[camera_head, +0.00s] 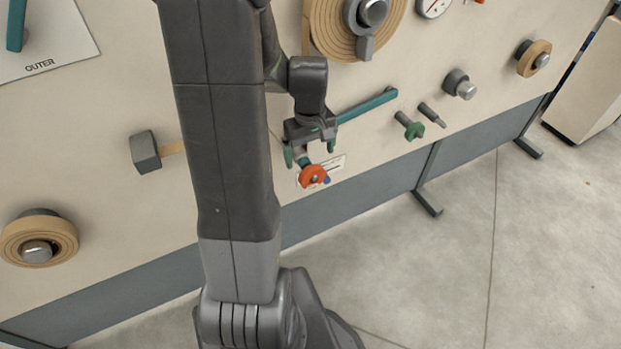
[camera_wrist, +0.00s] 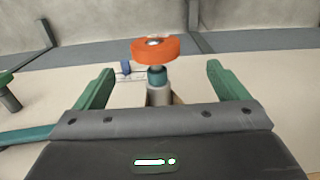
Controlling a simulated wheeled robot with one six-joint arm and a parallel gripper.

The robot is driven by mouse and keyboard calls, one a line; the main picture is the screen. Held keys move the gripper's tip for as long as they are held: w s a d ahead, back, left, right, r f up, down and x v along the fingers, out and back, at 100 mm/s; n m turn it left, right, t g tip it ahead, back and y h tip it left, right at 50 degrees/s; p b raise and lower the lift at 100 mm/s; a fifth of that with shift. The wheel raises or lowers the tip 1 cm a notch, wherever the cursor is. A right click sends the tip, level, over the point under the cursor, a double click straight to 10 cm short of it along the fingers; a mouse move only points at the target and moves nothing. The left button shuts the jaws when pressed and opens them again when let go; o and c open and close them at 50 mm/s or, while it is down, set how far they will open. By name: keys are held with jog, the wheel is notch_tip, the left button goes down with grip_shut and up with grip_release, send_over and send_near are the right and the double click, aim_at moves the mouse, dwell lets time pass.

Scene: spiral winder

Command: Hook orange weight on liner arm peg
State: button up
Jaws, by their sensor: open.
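The orange weight (camera_head: 313,176) is a round disc with a pale centre, low on the beige panel. In the wrist view the orange weight (camera_wrist: 155,48) sits at the end of a short teal and grey stem (camera_wrist: 158,83). I cannot tell whether that stem is the liner arm peg. My gripper (camera_head: 310,151) is open, close to the weight; in the wrist view its green fingers (camera_wrist: 159,80) stand apart on either side of the stem, with the disc beyond their tips. A teal arm (camera_head: 367,105) runs up and right from behind my gripper. Its near end is hidden.
A label plate (camera_head: 335,166) with a blue piece lies beside the weight. A green-handled knob (camera_head: 409,125), a dark pin (camera_head: 432,115) and a grey roller (camera_head: 459,85) project from the panel at right. A dark block (camera_head: 145,152) projects at left. The floor in front is clear.

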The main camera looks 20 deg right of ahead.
aim_at(312, 177)
jog(key=f, duration=0.7)
jog(key=f+b, duration=0.1)
jog(key=f, duration=0.2)
jog(key=shift+w+d+f, duration=0.15)
jog(key=shift+d+f, duration=0.2)
jog(key=c, duration=1.5)
jog(key=shift+w, duration=0.1)
jog(key=shift+c, duration=0.2)
jog(key=shift+w, duration=0.15)
jog(key=shift+w, duration=0.9)
jog(key=o, duration=1.5)
jog(key=shift+w+a, duration=0.1)
